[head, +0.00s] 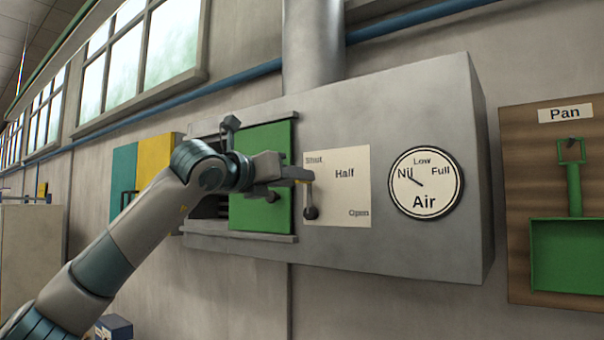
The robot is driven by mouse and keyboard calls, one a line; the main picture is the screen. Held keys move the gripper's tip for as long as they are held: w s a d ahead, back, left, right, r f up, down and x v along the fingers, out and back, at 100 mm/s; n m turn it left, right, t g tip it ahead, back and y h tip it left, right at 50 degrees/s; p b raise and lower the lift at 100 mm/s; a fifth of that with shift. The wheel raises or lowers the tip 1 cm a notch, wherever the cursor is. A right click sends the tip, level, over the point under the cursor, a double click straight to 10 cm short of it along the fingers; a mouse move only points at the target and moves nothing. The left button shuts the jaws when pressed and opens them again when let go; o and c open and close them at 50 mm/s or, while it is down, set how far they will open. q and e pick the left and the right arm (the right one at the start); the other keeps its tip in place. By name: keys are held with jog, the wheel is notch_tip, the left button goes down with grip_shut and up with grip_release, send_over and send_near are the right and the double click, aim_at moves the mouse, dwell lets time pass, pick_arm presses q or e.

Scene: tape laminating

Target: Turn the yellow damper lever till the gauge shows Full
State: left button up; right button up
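The round Air gauge (426,183) is to the right of the plate, marked Nil, Low and Full. Its needle points up and left, to Nil. My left gripper (290,178) is at the lever's upper end, in front of the green door's right edge. Whether its fingers close on the lever cannot be told. My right gripper is out of view.
A green door (262,220) sits on rails on the grey metal box (420,105), with a dark opening to its left. A green pan (568,255) hangs on a brown board at the right. The box front around the gauge is clear.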

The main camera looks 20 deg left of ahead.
pick_arm(q)
jog(key=shift+w+d+r+p, duration=0.2)
jog(key=shift+w+p, duration=0.15)
jog(key=shift+w, duration=0.25)
jog(key=shift+f+x, duration=0.2)
jog(key=shift+x, duration=0.65)
grip_shut()
